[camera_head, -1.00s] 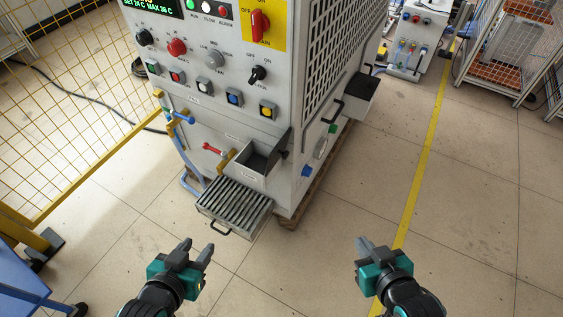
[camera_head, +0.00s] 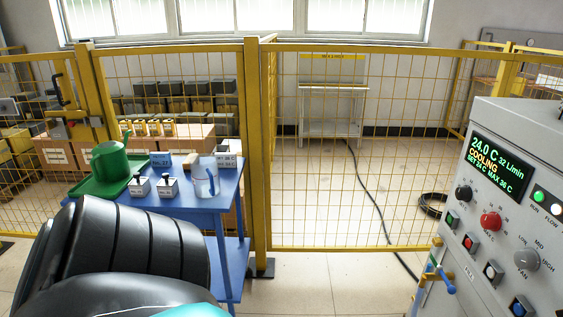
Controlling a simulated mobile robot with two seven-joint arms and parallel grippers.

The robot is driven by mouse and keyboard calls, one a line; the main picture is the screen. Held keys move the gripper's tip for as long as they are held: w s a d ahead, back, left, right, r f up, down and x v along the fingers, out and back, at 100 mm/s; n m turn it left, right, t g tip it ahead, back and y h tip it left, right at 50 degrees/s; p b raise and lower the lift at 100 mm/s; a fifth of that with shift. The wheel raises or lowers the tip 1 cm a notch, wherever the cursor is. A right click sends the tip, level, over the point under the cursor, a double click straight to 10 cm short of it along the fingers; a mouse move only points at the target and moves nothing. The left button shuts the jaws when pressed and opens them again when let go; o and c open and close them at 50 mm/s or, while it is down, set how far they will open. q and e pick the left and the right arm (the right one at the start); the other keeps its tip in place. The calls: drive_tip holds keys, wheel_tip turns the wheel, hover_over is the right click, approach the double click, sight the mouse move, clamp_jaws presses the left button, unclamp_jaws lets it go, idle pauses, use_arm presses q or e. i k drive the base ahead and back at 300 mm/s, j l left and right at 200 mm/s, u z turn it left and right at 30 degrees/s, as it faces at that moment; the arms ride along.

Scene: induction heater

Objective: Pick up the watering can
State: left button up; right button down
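A green can (camera_head: 110,162) with a handle, which looks like the watering can, stands upright on a green tray (camera_head: 90,188). The tray lies at the left of a blue table (camera_head: 205,202), in the left part of the head view. A large black and teal part of my own arm fills the lower left and hides the near side of the table. No fingertips of either gripper show in this view, so neither gripper is seen near the can.
A clear jug (camera_head: 206,182), two small white containers with black knobs (camera_head: 168,187) and small labelled boxes stand on the table. A yellow mesh fence (camera_head: 258,150) runs behind it. The heater cabinet (camera_head: 505,215) is at right. Open floor (camera_head: 310,285) lies between.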

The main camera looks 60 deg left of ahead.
sight(109, 163)
drive_tip(key=u, duration=3.25)
drive_tip(key=i+l+u, duration=0.1)
drive_tip(key=i+u, duration=0.35)
drive_tip(key=i+l+u, duration=0.2)
drive_tip(key=u, duration=0.2)
drive_tip(key=i, duration=0.05)
